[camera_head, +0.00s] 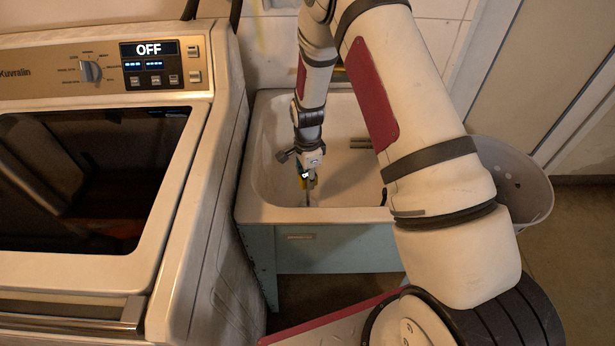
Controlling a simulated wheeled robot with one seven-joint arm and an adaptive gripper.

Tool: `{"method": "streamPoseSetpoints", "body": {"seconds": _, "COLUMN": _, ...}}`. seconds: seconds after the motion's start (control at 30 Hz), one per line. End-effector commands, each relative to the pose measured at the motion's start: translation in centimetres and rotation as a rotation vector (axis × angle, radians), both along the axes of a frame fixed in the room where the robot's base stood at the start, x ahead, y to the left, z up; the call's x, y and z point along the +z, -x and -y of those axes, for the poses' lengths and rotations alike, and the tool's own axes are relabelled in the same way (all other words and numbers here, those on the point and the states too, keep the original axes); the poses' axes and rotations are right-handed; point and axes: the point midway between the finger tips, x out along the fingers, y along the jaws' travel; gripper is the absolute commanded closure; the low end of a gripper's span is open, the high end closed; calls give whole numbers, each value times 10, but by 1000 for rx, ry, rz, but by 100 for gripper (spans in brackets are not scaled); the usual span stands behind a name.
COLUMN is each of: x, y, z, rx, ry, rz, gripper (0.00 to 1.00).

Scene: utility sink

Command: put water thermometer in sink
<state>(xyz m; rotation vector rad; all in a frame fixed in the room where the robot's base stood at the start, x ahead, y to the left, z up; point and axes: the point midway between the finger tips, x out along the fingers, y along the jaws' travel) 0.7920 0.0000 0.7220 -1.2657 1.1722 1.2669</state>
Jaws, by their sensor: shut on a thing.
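The white utility sink (350,213) stands in the middle of the view on a blue-grey base. My gripper (309,184) points down inside the sink's outline, over the left part of the basin. It is shut on a small, partly yellow thing at its tips, which I take to be the water thermometer (311,183). A thin, dark part shows just below the tips. The thermometer is small and mostly hidden by the fingers. I cannot tell whether it touches the basin floor.
A washer or dryer (225,150) with a display reading OFF stands close on the sink's left. A pale perforated basket (525,190) is at the sink's right, partly behind my arm. A tiled wall (265,50) rises behind. Open floor (575,260) lies at right.

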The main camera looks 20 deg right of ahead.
Motion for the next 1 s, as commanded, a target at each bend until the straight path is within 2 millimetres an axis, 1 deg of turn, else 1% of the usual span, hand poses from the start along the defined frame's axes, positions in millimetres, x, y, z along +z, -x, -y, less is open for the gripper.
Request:
{"method": "streamPoseSetpoints", "body": {"seconds": 0.17, "x": 1, "y": -1, "z": 0, "rx": 0, "ry": 0, "rz": 2, "gripper": 100}}
{"method": "streamPoseSetpoints", "body": {"seconds": 0.3, "x": -3, "y": -1, "z": 0, "rx": 1, "ry": 0, "rz": 1, "gripper": 100}}
{"method": "streamPoseSetpoints", "body": {"seconds": 0.33, "x": -2, "y": 0, "z": 0, "rx": 2, "ry": 0, "rz": 1, "gripper": 67}}
{"method": "streamPoseSetpoints", "body": {"seconds": 0.4, "x": -2, "y": 0, "z": 0, "rx": 1, "ry": 0, "rz": 1, "gripper": 54}}
{"method": "streamPoseSetpoints", "body": {"seconds": 0.67, "x": -2, "y": 0, "z": 0, "rx": 1, "ry": 0, "rz": 1, "gripper": 54}}
{"method": "streamPoseSetpoints", "body": {"seconds": 0.77, "x": 1, "y": 0, "z": 0, "rx": 1, "ry": 0, "rz": 2, "gripper": 54}}
{"method": "streamPoseSetpoints", "body": {"seconds": 0.87, "x": 11, "y": -2, "z": 0, "rx": 1, "ry": 1, "rz": 5, "gripper": 54}}
{"method": "streamPoseSetpoints", "body": {"seconds": 1.0, "x": 36, "y": -2, "z": 0, "rx": 1, "ry": -1, "rz": 7, "gripper": 54}}
